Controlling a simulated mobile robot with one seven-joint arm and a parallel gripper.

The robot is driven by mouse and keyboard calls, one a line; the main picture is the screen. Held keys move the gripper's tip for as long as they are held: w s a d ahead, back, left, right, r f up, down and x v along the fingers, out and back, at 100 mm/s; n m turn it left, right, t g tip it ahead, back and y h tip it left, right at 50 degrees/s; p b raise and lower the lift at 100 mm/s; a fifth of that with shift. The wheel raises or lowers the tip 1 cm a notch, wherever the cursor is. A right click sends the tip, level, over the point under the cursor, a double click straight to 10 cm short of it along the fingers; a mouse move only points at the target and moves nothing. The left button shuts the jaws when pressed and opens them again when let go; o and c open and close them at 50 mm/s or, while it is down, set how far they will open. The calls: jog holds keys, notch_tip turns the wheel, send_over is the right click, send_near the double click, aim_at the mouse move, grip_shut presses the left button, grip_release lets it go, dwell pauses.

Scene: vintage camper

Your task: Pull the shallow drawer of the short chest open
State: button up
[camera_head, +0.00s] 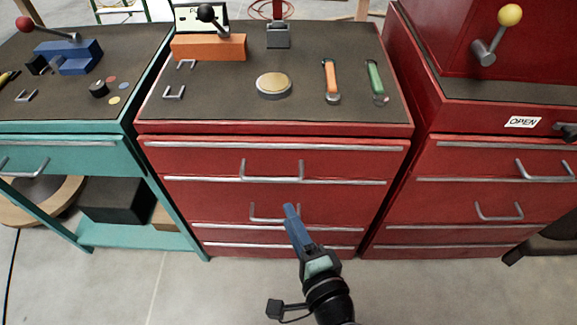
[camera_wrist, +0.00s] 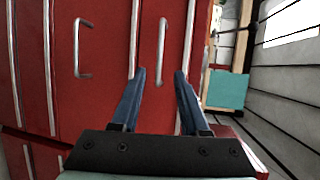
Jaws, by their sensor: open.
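The short chest (camera_head: 270,128), the red one in the middle, has closed drawers with pale metal edge strips. The top drawer (camera_head: 215,163) has a metal bar handle (camera_head: 272,170); the drawer below has another bar handle (camera_head: 256,214). My gripper (camera_head: 291,208) is open and empty in front of the chest, its blue fingers overlapping the lower handle in the head view. The wrist view is turned sideways. There, one handle (camera_wrist: 164,40) lies in line with the gap between my open fingers (camera_wrist: 160,74), with another handle (camera_wrist: 77,50) to the left. Depth to the handles is unclear.
A teal bench (camera_head: 130,157) with an open shelf stands left. A taller red cabinet (camera_head: 440,160) with drawers stands close on the right. A round gold-topped disc (camera_head: 273,86) and tools lie on the chest. Grey floor (camera_head: 190,295) in front is mostly clear.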

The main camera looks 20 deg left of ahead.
aim_at(270, 179)
jog(key=b+x, duration=0.1)
jog(key=x, duration=1.2)
jog(key=shift+s, duration=0.1)
jog(key=shift+c, duration=0.3)
grip_shut()
dwell(0.6)
